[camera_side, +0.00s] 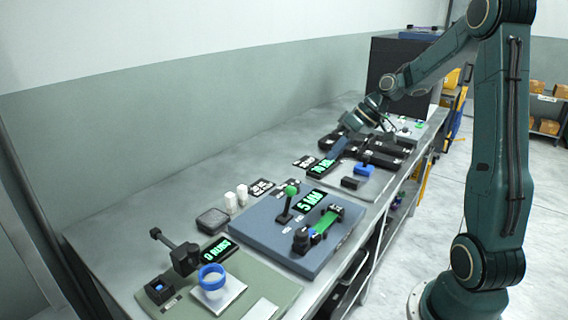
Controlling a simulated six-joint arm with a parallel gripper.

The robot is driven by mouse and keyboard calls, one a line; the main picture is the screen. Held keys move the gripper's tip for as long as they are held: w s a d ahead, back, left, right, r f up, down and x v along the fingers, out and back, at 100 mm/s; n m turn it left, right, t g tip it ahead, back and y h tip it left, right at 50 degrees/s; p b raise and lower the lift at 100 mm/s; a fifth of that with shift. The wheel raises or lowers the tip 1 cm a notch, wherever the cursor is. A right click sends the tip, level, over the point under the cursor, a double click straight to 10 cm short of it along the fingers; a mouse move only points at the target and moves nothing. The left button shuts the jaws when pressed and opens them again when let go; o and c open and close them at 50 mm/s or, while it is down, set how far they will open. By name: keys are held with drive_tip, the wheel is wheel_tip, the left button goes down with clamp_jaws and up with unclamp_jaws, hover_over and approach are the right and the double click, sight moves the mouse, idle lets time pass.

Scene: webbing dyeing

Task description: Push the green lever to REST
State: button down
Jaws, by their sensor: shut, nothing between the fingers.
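The green lever (291,190) is a dark stick with a round green knob. It stands on the blue-grey panel (262,228), beside a display with green characters (312,200). Small white labels lie near its foot, too small to read here. My gripper (353,121) is far behind the lever, up and to the right in the picture, over the far part of the bench. It is shut and empty, apart from the lever. Its fingertips are small and hard to make out.
A green strap (326,222) on black holders sits right of the lever. Two white bottles (236,196) and a dark box (213,221) stand left of the panel. A blue ring (212,277) and a black crank (182,257) are in front. Black equipment (370,152) lies near my gripper.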

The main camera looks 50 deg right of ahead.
sight(288, 202)
drive_tip(key=d, duration=0.1)
drive_tip(key=d+f, duration=0.1)
drive_tip(key=shift+d+f+t+y, duration=0.2)
drive_tip(key=shift+d+t+y, duration=0.1)
drive_tip(key=shift+d, duration=0.05)
drive_tip(key=shift+w+a+f, duration=0.1)
drive_tip(key=x, duration=1)
drive_tip(key=shift+a+r, duration=0.2)
drive_tip(key=shift+a, duration=0.7)
drive_tip(key=shift+w+a+r, duration=0.1)
drive_tip(key=shift+w+a, duration=0.05)
drive_tip(key=shift+a, duration=0.3)
drive_tip(key=shift+w+a+r, duration=0.1)
drive_tip(key=shift+a, duration=0.35)
